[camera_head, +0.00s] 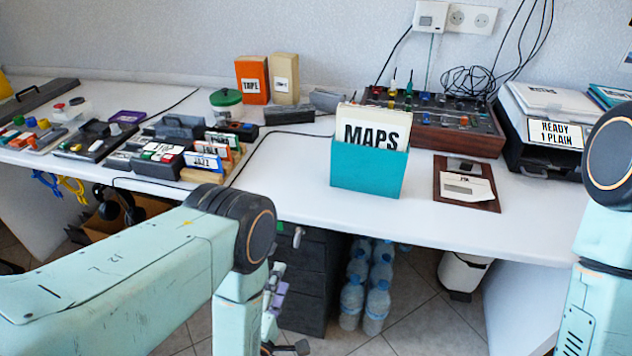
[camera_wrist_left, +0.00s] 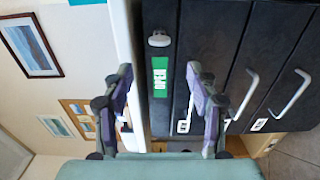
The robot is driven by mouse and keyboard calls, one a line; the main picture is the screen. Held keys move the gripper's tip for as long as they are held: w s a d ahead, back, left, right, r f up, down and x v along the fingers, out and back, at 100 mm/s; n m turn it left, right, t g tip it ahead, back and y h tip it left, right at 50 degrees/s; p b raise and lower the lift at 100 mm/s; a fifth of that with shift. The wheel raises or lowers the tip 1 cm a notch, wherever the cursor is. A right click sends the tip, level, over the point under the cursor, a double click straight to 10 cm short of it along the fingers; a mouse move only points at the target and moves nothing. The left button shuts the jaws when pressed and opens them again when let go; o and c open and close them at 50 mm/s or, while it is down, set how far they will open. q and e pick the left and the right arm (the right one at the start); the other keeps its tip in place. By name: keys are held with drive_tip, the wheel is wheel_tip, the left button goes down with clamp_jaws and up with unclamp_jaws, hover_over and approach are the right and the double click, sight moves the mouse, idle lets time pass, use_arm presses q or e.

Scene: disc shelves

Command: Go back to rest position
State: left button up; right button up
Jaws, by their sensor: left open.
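My left gripper (camera_head: 277,293) hangs below the table edge, partly hidden behind my left forearm. In the left wrist view its two purple-grey fingers (camera_wrist_left: 160,85) are spread apart with nothing between them. They face the dark drawer cabinet (camera_head: 312,275), whose front also fills much of the left wrist view (camera_wrist_left: 220,35), with pale handles and a green label. I cannot tell the exact gap to it. My right arm shows at the right edge of the head view, but its gripper is out of view.
The white table (camera_head: 270,190) bears a teal MAPS box (camera_head: 368,172), a brown tray (camera_head: 466,184), a mixer panel (camera_head: 440,125) and a printer (camera_head: 548,130). Disc racks crowd its left side. Water bottles (camera_head: 366,285) and a white bin (camera_head: 463,272) stand below.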

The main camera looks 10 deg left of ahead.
use_arm(q)
drive_tip(key=s+a+f+m+g+y, duration=0.2)
drive_tip(key=s+a+f+m+g, duration=0.45)
drive_tip(key=s+m+g, duration=0.35)
drive_tip(key=s+r+m+g+h, duration=0.1)
drive_tip(key=s+r+m+g, duration=0.2)
drive_tip(key=s+m+g, duration=0.4)
drive_tip(key=s+d+g, duration=0.1)
drive_tip(key=s, duration=0.8)
drive_tip(key=shift+s+r, duration=0.15)
drive_tip(key=shift+s, duration=0.2)
